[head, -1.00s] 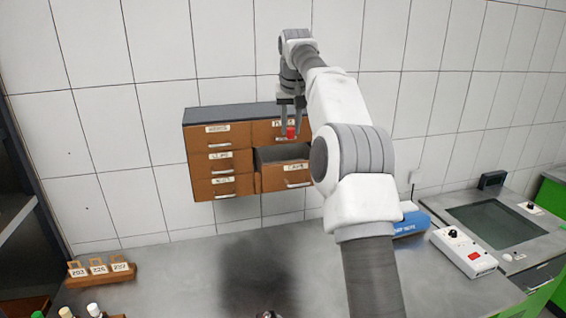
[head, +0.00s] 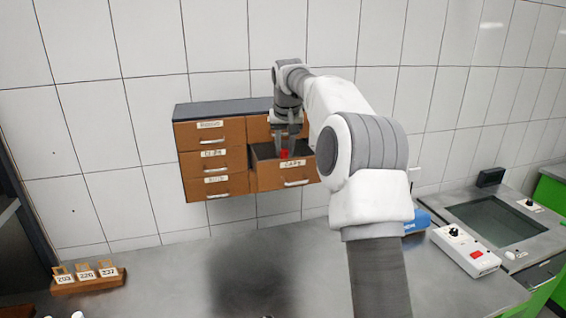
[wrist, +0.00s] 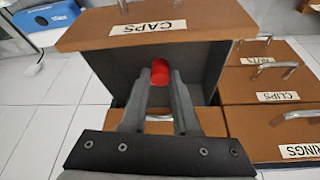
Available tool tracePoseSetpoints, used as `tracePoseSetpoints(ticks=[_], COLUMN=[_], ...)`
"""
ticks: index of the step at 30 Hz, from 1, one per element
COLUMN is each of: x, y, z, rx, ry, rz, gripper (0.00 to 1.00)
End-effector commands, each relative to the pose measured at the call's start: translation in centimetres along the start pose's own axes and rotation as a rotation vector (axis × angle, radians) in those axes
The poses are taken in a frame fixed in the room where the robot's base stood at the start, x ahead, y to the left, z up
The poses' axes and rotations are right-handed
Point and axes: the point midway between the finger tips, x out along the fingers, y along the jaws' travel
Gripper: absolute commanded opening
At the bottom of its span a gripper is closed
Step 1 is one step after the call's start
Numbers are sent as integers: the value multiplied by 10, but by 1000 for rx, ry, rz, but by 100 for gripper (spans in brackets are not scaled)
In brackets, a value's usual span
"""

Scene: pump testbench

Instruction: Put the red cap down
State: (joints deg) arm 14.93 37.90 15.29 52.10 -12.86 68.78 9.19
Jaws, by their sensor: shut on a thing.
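The red cap (head: 284,154) is between the fingertips of my gripper (head: 288,150), which is shut on it. The cap is at the open drawer labelled CAPS (head: 265,178), low over or inside its opening. In the wrist view the red cap (wrist: 160,72) shows at the tips of my gripper (wrist: 159,80), against the dark grey inside of the CAPS drawer (wrist: 205,68). I cannot tell whether the cap touches the drawer's floor.
The brown drawer cabinet (head: 211,135) on the tiled wall has its other visible drawers closed. A wooden rack with numbered tags (head: 88,280) stands at the left of the worktop. A white control box (head: 465,252) is at the right. The middle of the worktop is clear.

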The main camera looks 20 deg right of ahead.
Motion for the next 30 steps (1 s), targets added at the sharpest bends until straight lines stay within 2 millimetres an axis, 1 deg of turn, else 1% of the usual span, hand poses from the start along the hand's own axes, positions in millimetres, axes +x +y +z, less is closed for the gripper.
tracePoseSetpoints(ticks=[1, 3, 6, 7, 13, 21, 25, 30], x=[11, 23, 34, 32, 36, 46, 56, 58], y=[0, 0, 0, -1, -1, -1, -1, -1], z=[6, 11, 14, 10, 0, -26, -20, -19], rx=[-1, -1, -1, -1, -1, 0, -2, -1], ry=[-4, -3, 0, 2, 0, 0, -1, 1], rz=[-1, -1, -1, -2, -1, -1, -2, -2], gripper=[0, 0, 0, 0, 0, 0, 0, 0])
